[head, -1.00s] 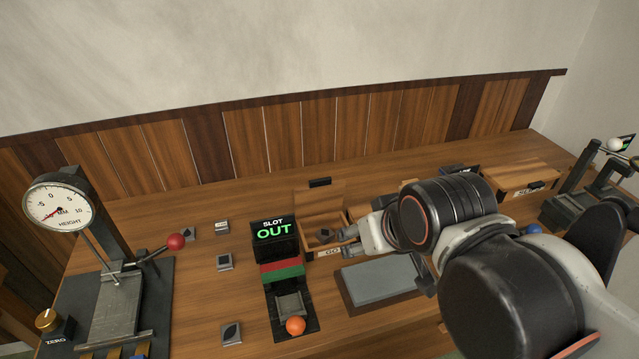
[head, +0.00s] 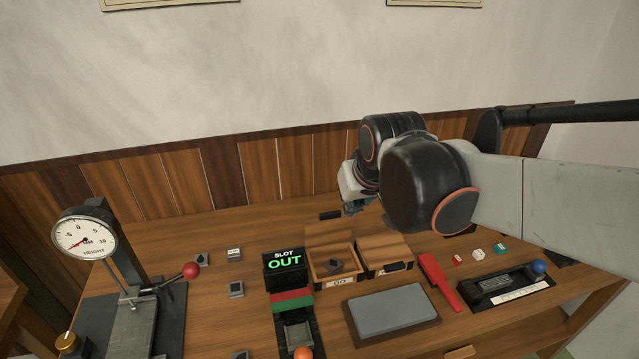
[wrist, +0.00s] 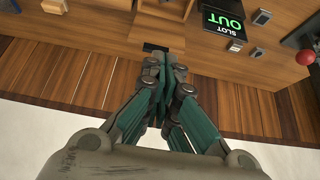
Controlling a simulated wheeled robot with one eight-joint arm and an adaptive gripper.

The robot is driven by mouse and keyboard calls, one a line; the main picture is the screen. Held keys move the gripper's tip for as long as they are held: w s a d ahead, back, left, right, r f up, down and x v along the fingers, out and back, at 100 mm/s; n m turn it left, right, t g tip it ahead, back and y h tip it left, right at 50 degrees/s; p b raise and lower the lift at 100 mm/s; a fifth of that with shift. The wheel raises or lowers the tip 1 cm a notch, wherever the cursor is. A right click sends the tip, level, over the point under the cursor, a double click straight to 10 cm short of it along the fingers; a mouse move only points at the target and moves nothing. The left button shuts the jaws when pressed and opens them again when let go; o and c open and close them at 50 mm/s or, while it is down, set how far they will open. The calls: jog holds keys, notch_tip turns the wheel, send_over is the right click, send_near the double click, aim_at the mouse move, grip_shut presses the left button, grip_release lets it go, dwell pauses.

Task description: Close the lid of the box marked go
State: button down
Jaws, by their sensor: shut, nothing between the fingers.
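The box marked GO (head: 340,283) is a small wooden box on the bench, right of the SLOT OUT sign. Its lid (head: 330,237) stands up open at the back edge, and a dark tile (head: 334,267) lies inside. In the wrist view the raised lid (wrist: 160,27) shows at the top, just beyond my fingertips. My gripper (wrist: 165,62) is shut and empty, with its green fingers together. In the head view my gripper (head: 352,208) is above and behind the box, to the right of the lid; the arm partly hides it. I cannot tell whether it touches anything.
A second wooden box (head: 383,251) with its lid down stands directly right. A black block (head: 330,215) lies behind the lid near the wall panelling. The lit SLOT OUT sign (head: 284,261) stands left; a grey slab (head: 391,311) and a red tool (head: 439,282) lie in front and right.

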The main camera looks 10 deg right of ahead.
jog(key=w+f+p, duration=0.3)
jog(key=w+p, duration=0.2)
jog(key=w, duration=1.1)
notch_tip(320, 180, down, 9)
jog(key=b, duration=0.2)
jog(key=shift+w+f+g, duration=0.2)
jog(key=shift+g, duration=0.2)
jog(key=shift+s+a, duration=0.1)
jog(key=shift+b, duration=0.35)
